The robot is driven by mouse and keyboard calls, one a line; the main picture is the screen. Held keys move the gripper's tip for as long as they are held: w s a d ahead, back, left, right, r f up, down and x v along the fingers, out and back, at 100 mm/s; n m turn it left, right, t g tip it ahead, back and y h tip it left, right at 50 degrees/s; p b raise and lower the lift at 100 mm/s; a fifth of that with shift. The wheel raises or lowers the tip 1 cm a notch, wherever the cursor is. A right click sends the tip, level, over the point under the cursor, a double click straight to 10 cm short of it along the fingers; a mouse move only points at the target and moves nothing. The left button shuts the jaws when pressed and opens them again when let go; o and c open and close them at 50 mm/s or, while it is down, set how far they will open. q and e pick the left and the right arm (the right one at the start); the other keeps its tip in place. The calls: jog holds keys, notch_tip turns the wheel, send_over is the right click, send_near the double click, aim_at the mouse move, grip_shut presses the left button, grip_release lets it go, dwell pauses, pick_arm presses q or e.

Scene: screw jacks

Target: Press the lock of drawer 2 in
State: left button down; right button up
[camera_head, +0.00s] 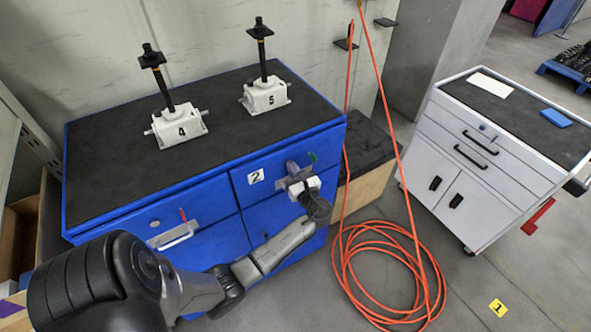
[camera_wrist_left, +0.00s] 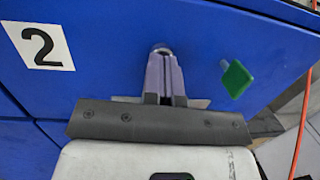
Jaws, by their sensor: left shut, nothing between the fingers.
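Drawer 2 (camera_head: 240,190) is the blue drawer with the white "2" label, on the right of the blue cabinet's front. The label (camera_wrist_left: 40,46) is at upper left in the left wrist view. A round silver lock (camera_wrist_left: 162,46) shows just beyond the fingertips of my left gripper (camera_wrist_left: 163,60). The fingers are shut and empty and point at the lock; I cannot tell whether they touch it. A green tag (camera_wrist_left: 236,79) is right of the lock. In the head view my left gripper (camera_head: 291,168) is at the drawer front and hides the lock.
Two white screw jacks, 4 (camera_head: 179,126) and 5 (camera_head: 265,96), stand on the cabinet's black top. The left drawer has a red tag (camera_head: 183,215) and a handle (camera_head: 178,236). An orange hose (camera_head: 385,275) lies coiled on the floor, near a white cabinet (camera_head: 480,165).

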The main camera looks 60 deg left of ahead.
pick_arm(q)
jog(key=shift+a, duration=0.1)
jog(key=shift+d, duration=0.25)
jog(key=d+f+p, duration=0.1)
jog(key=d+f, duration=0.1)
jog(key=d, duration=1.1)
jog(key=shift+d, duration=0.35)
